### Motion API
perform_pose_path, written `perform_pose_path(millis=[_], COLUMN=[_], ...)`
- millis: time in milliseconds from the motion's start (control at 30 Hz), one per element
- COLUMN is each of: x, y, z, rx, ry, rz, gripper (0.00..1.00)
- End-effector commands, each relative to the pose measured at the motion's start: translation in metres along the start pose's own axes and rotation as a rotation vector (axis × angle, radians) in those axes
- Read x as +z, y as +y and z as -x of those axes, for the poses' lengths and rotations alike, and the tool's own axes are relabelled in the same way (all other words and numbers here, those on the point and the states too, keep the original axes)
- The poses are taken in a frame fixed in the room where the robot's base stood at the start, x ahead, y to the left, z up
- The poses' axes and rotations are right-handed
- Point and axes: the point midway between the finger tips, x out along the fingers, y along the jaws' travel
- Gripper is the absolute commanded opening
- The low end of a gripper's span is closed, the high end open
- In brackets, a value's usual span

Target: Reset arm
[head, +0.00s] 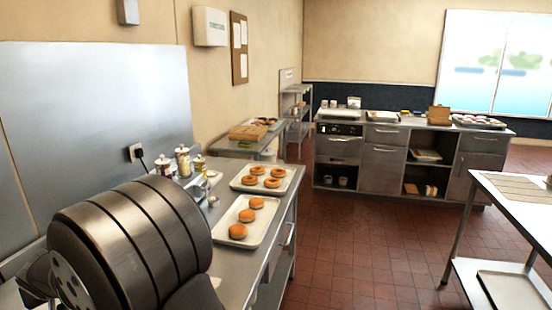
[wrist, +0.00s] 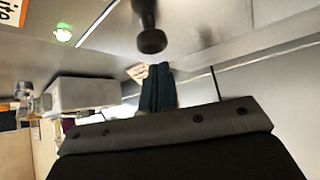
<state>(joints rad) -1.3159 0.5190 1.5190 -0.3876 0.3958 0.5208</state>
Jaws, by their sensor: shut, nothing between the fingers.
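My gripper (wrist: 165,130) fills the lower part of the wrist view as a dark block with a grey, bolted edge. It is shut, and nothing shows held in it; its fingertips are not clear. In the head view a large dark ribbed part of my arm fills the lower left, over the near end of the steel counter (head: 270,222). My gripper cannot be made out in that view.
Shakers (head: 183,160) stand by the wall. A steel table (head: 520,215) is at right. The tiled floor between is clear. A dark knob (wrist: 150,40) hangs in the wrist view.

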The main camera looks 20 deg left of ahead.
Motion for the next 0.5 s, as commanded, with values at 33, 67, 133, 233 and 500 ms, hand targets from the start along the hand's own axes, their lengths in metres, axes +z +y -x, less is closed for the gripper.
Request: perform_pose_path(millis=[33,67,133,233,500], x=[-0.009,-0.013,-0.016,-0.015,-0.015], y=[0.0,0.0,0.0,-0.001,-0.001], z=[-0.003,0.006,0.018,0.034,0.076], rx=[0.0,-0.002,-0.002,-0.002,-0.003], ry=[0.004,0.007,0.007,0.007,0.008], rz=[-0.002,-0.001,0.0,0.0,0.0], gripper=[0.0,0.0,0.0,0.0,0.0])
